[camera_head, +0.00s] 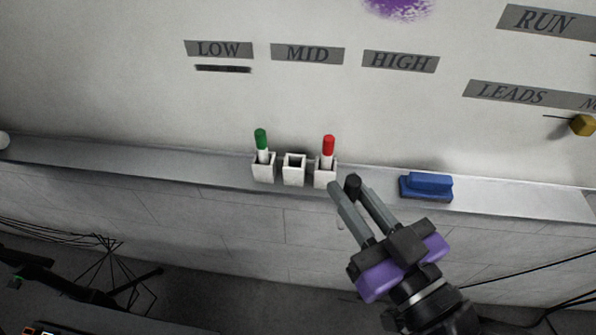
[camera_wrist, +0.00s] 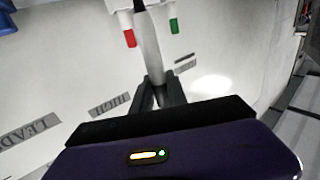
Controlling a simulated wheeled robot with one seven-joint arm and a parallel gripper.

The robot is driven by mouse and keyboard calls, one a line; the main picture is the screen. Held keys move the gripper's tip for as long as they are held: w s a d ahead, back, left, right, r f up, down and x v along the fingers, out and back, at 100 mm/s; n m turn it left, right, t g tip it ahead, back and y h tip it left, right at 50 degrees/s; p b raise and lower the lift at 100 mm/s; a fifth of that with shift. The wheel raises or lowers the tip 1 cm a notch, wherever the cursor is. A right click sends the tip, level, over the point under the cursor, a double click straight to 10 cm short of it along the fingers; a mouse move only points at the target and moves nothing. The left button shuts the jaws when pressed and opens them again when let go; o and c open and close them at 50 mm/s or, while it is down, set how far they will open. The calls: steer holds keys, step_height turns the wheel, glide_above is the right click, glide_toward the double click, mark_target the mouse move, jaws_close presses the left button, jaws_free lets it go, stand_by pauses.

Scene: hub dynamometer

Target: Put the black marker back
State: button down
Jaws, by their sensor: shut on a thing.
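My gripper (camera_head: 346,188) is shut on the black marker, whose black cap (camera_head: 353,185) shows at the fingertips in the head view. In the wrist view the marker's white body (camera_wrist: 148,48) sticks out beyond my gripper (camera_wrist: 158,84). Three white square cups stand on the ledge. The middle cup (camera_head: 294,172) is empty. The left cup (camera_head: 263,171) holds a green-capped marker (camera_head: 261,140), and the right cup (camera_head: 324,176) holds a red-capped marker (camera_head: 328,147). In the head picture, my gripper is right of and below the cups. The marker is outside all three.
A blue eraser (camera_head: 427,186) lies on the ledge (camera_head: 150,156) right of the cups. The whiteboard behind carries labels LOW (camera_head: 219,49), MID (camera_head: 307,53) and HIGH (camera_head: 400,61), with a dark stroke under LOW. The ledge left of the cups is mostly clear.

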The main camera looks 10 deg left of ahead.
steer(key=b+x, duration=0.4)
steer(key=b, duration=0.2)
steer(key=p, duration=0.2)
glide_toward(294, 117)
steer(key=w+a+r, duration=0.3)
steer(key=a+r, duration=0.2)
steer(key=shift+d+f, duration=0.2)
steer(key=shift+f, duration=3.7)
steer(key=shift+f, duration=0.15)
steer(key=c, duration=1.3)
jaws_free()
